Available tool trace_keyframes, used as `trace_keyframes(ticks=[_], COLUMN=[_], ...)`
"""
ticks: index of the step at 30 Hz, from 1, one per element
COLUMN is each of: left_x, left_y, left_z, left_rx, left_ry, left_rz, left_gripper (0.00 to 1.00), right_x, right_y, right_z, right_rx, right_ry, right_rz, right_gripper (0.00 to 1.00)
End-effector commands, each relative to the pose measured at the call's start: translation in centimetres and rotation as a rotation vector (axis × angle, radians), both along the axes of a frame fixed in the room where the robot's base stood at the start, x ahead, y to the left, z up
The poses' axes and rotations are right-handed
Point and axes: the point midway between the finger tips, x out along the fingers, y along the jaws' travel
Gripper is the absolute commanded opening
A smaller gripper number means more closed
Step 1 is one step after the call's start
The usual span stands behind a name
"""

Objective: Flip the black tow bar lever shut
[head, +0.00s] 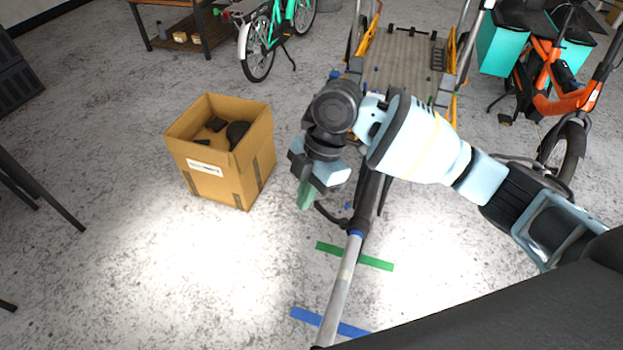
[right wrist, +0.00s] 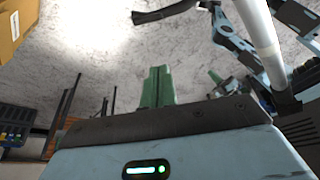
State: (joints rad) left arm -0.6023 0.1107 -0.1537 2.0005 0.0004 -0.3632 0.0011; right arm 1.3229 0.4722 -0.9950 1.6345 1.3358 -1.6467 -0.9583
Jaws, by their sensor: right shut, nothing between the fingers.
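The tow bar (head: 342,285) slants from the cart toward the lower middle of the head view, with a pale lower tube and a dark upper part. A black curved lever (head: 327,214) sticks out to its left, and a black lever-like piece shows at the top of the right wrist view (right wrist: 165,12). My right gripper (head: 305,195) has green fingers, shut and empty, just left of the lever and apart from it as far as I can tell. The right arm hides the bar's upper end. Small green fingers, apparently my left gripper (right wrist: 225,85), show blurred in the right wrist view.
The cart (head: 400,60) with yellow rails stands behind my right arm. An open cardboard box (head: 215,180) is on the floor to the left. An orange bike (head: 555,95) stands right, a green bike (head: 262,45) at the back.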

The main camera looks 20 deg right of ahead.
Motion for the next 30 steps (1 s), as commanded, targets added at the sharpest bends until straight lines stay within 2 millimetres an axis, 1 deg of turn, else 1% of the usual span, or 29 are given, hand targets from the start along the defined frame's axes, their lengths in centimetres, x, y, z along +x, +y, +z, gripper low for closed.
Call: trace_keyframes(ticks=[1, 7, 9, 15, 20, 30], left_x=[0.1, 0.1, 0.2, 0.3, 0.2, -0.2], left_y=[0.0, 0.0, 0.0, 0.0, 0.0, 0.1], left_z=[0.0, -0.1, 0.1, 0.2, 0.1, 0.0], left_rx=[0.0, 0.0, 0.0, 0.002, 0.002, 0.002], left_ry=[-0.001, -0.001, -0.005, -0.005, -0.003, 0.005], left_rz=[0.0, 0.0, 0.0, -0.001, -0.002, -0.002], left_gripper=[0.0, 0.0, 0.0, 0.0, 0.0, 0.0], right_x=[-0.2, -0.6, 0.1, 0.7, 0.9, 0.9], right_y=[0.3, 1.4, -0.1, -1.9, -2.4, -2.4], right_z=[-1.0, -4.3, -4.0, -4.2, -4.3, -4.3], right_rx=[-0.001, -0.001, -0.002, -0.002, 0.0, -0.001], right_ry=[0.004, 0.002, -0.002, -0.003, -0.002, -0.001], right_rz=[0.001, 0.0, -0.005, -0.002, 0.001, 0.0], right_gripper=[0.0, 0.0, 0.0, 0.0, 0.0, 0.0])
